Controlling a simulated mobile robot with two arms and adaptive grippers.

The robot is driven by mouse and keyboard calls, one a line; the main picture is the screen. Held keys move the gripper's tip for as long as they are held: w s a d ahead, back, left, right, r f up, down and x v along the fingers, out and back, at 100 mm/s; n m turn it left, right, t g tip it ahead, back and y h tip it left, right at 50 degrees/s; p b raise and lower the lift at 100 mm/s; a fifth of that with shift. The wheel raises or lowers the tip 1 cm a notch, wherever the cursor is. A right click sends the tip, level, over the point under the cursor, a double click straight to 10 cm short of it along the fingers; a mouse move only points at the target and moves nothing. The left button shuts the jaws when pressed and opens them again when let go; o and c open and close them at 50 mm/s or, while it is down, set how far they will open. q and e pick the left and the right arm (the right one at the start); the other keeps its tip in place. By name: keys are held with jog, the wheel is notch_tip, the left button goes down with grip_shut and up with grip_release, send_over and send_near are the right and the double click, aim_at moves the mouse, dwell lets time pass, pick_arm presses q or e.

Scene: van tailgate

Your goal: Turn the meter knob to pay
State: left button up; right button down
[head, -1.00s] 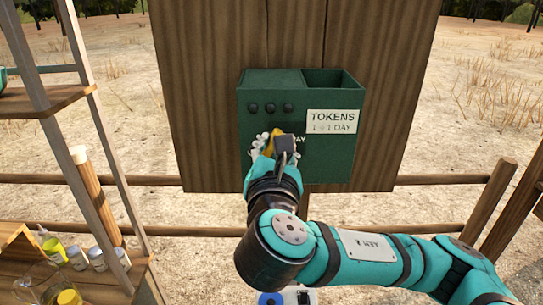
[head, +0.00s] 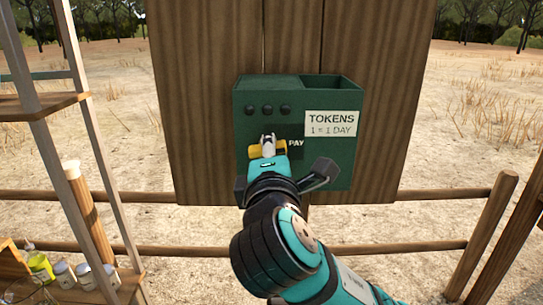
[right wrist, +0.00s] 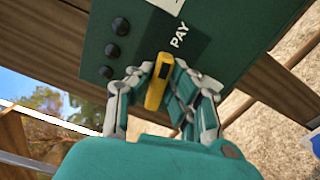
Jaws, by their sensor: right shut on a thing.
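The green meter box (head: 340,165) is mounted on an upright plank board, with a tokens label and the word PAY on its front. The yellow meter knob (head: 254,153) lies about level in the head view, left of the word PAY. My right gripper (head: 268,147) is at the box front, shut on the knob, and hides its middle. In the right wrist view the yellow knob (right wrist: 158,78) stands between the fingers of my right gripper (right wrist: 160,92), beside the word PAY. My left gripper is not in view.
Three dark round buttons (head: 268,110) sit above the knob. The box has an open compartment (head: 331,81) at its top right. A shelf rack (head: 45,105) with small bottles stands at the left. A wooden rail fence (head: 440,196) runs behind the board.

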jog(key=shift+m, duration=1.1)
jog(key=c, duration=1.3)
grip_release()
jog(key=shift+w, duration=0.1)
jog(key=s, duration=1.2)
jog(key=shift+f, duration=0.1)
